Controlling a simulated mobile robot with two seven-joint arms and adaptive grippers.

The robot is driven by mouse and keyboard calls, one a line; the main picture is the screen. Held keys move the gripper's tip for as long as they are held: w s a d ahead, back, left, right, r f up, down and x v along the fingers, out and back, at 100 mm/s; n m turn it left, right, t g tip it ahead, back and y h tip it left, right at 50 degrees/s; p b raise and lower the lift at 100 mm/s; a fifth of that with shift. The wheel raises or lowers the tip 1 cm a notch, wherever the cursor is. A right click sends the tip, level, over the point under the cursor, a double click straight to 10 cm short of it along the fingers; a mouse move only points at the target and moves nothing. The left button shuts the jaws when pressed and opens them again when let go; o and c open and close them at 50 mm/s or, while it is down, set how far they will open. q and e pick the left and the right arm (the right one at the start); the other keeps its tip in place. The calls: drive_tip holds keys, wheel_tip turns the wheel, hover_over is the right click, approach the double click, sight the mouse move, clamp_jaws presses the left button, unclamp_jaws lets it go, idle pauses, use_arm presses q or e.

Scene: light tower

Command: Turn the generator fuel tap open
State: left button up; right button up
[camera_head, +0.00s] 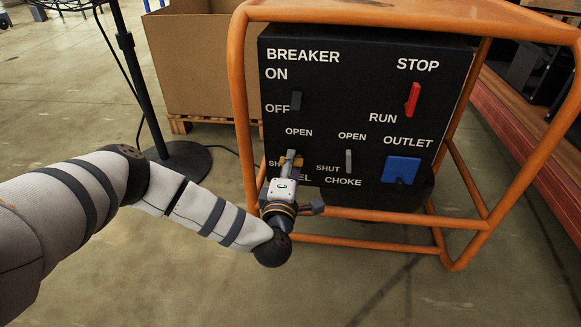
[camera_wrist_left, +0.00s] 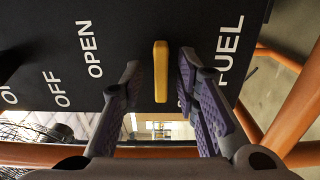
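The fuel tap (camera_head: 298,162) is a yellow lever low on the left of the black generator panel (camera_head: 330,85), between the OPEN label and the partly hidden SHUT and FUEL labels. It lies level across the panel. In the left wrist view the yellow lever (camera_wrist_left: 161,70) stands between my two finger pads, with a gap on each side. My left gripper (camera_head: 290,160) is open around it, one finger on the OPEN side and one on the FUEL side. It hides part of the tap in the head view. My right gripper is not in view.
The choke lever (camera_head: 348,161) is just right of the tap, with the blue outlet (camera_head: 401,169) and red stop switch (camera_head: 412,99) beyond. The orange frame (camera_head: 240,110) surrounds the panel. A black stand (camera_head: 130,60) and a cardboard box (camera_head: 190,60) are at the left.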

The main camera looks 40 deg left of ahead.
use_arm(q)
clamp_jaws()
